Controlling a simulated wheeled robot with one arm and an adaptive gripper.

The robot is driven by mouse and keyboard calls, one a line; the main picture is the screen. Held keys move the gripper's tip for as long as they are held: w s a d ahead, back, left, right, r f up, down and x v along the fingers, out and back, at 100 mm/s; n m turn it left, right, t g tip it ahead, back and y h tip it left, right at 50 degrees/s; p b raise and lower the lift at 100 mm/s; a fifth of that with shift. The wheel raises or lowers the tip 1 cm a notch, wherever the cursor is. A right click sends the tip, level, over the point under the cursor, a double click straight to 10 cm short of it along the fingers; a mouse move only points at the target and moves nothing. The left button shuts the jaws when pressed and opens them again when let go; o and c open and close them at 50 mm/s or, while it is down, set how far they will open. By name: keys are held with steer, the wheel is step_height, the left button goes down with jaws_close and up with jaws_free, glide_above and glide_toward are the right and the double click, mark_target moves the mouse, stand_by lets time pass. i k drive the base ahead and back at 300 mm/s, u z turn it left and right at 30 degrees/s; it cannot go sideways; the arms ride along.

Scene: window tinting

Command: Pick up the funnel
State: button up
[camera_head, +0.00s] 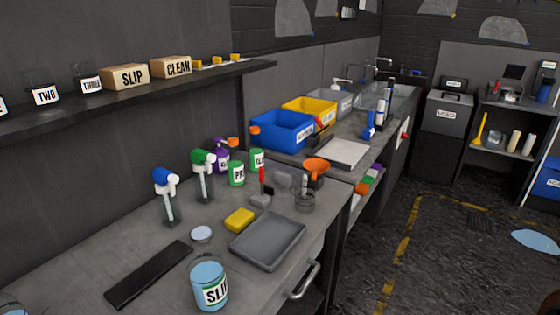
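An orange funnel (317,167) stands on the grey workbench (120,262), near its far right end. Its wide mouth faces up. It sits above or just behind a small clear glass jar (304,201); I cannot tell whether its stem is in a container. A second orange shape shows at the back by the wall and is too small to name for sure. My gripper is not in view.
A grey tray (268,241), yellow sponge (240,219), red-handled tool (262,186) and blue SLIP jar (208,284) lie nearer on the bench. Spray bottles (168,196) stand left. Floor at right is open.

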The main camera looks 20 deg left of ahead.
mark_target(316, 167)
steer(key=u, duration=1.05)
steer(key=i, duration=1)
steer(key=u, duration=1)
